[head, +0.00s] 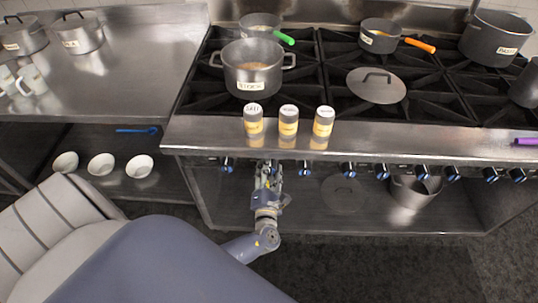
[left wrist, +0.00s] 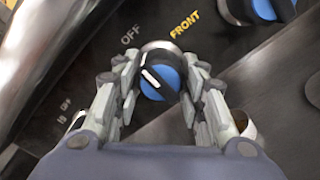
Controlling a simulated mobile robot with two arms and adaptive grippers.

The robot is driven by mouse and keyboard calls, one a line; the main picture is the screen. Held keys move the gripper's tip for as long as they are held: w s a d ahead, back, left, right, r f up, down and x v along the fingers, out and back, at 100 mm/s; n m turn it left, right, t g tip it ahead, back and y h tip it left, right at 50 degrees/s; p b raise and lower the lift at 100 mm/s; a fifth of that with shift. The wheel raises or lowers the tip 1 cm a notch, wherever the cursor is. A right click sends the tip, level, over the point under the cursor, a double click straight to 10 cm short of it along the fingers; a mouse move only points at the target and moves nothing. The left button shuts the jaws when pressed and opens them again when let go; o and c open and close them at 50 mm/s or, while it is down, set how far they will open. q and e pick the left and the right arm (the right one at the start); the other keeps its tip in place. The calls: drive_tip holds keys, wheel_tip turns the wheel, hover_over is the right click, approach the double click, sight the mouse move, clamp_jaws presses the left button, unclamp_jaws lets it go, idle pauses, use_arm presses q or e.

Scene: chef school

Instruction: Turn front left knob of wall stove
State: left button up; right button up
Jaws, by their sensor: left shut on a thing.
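The stove (head: 400,136) stands across the right of the head view, with a row of blue-and-black knobs along its front panel. My left gripper (head: 268,172) is at this panel, toward its left end, with one knob (head: 227,165) to its left. In the left wrist view, my left gripper (left wrist: 160,88) is shut on a knob (left wrist: 162,76) with a blue face and a black grip bar bearing a white line. The words OFF and FRONT are printed beside this knob. My right gripper is not in view.
Another knob (left wrist: 262,8) is close by in the left wrist view. Three shakers (head: 289,122) stand on the stove's front ledge above my gripper. A large pot (head: 252,72) sits on the left burners. A lower shelf with a pot (head: 415,190) lies beneath the panel.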

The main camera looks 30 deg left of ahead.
use_arm(q)
drive_tip(key=o, duration=0.8)
drive_tip(key=shift+w+r, duration=0.15)
drive_tip(key=shift+o, duration=1.3)
drive_tip(key=v, duration=1.2)
drive_tip(key=shift+a+f, duration=0.1)
drive_tip(key=shift+f, duration=0.1)
drive_tip(key=s+a+f+n+g+h, duration=0.2)
drive_tip(key=s+f+n+g, duration=0.4)
drive_tip(key=f, duration=0.6)
drive_tip(key=s+a+f+n+g+h, duration=0.25)
drive_tip(key=s+f+n, duration=0.4)
drive_tip(key=f, duration=0.55)
drive_tip(key=s+d+f+n+g+h, duration=0.2)
drive_tip(key=s+f+n, duration=0.4)
drive_tip(key=s+n, duration=0.4)
drive_tip(key=s+d+f+n+g+h, duration=0.3)
drive_tip(key=s+d+f+n, duration=0.2)
drive_tip(key=s+n, duration=0.6)
drive_tip(key=f+n, duration=0.1)
drive_tip(key=n, duration=0.2)
drive_tip(key=shift+d+g, duration=0.2)
drive_tip(key=shift+g, duration=0.15)
